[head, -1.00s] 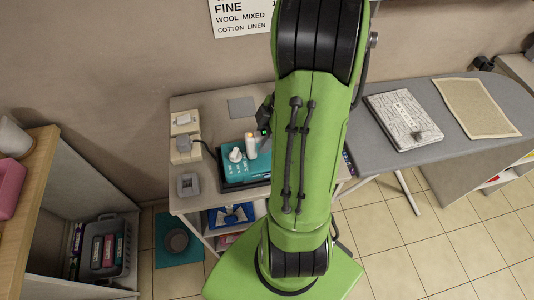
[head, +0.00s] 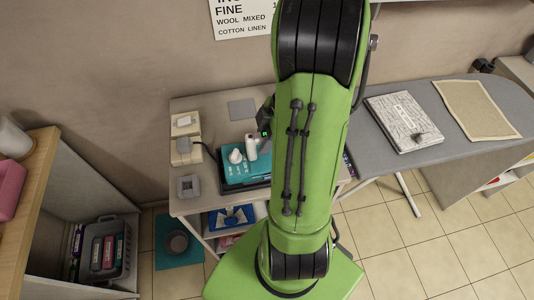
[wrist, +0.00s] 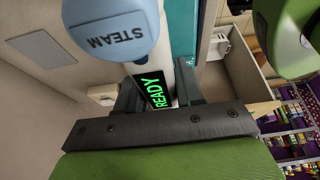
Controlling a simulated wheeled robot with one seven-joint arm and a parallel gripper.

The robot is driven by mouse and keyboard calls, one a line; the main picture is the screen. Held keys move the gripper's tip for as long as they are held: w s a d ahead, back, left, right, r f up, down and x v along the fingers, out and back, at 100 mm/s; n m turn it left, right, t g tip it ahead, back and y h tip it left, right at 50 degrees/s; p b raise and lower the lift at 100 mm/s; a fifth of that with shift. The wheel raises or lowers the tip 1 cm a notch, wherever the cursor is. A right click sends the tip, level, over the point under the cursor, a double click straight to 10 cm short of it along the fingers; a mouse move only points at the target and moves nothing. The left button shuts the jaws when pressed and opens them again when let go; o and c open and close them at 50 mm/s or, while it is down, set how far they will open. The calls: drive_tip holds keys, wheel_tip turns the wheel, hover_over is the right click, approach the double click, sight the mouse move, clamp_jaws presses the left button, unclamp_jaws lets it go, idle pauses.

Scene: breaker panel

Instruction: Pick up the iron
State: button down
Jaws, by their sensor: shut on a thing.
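In the wrist view, my gripper (wrist: 157,95) is shut on the iron, with its dark fingers on either side of a white part. That part bears a green READY display (wrist: 154,90). A light-blue rounded part marked STEAM (wrist: 110,25) is close to the camera. In the head view, white parts that look like the iron's (head: 251,146) show above a teal surface (head: 242,172) on the small table, beside a small dark piece with a green light. My green arm hides much of this area. I cannot tell whether the iron touches the surface.
The small table (head: 214,205) also holds a beige block with a cord (head: 185,150) and a grey square piece (head: 188,187). A wooden-topped cabinet (head: 35,165) stands at left.

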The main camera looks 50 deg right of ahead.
wheel_tip(320, 180, up, 10)
drive_tip(key=shift+r+p, duration=0.1)
drive_tip(key=shift+p, duration=1)
drive_tip(key=shift+r+p, duration=1.6)
drive_tip(key=shift+r, duration=0.35)
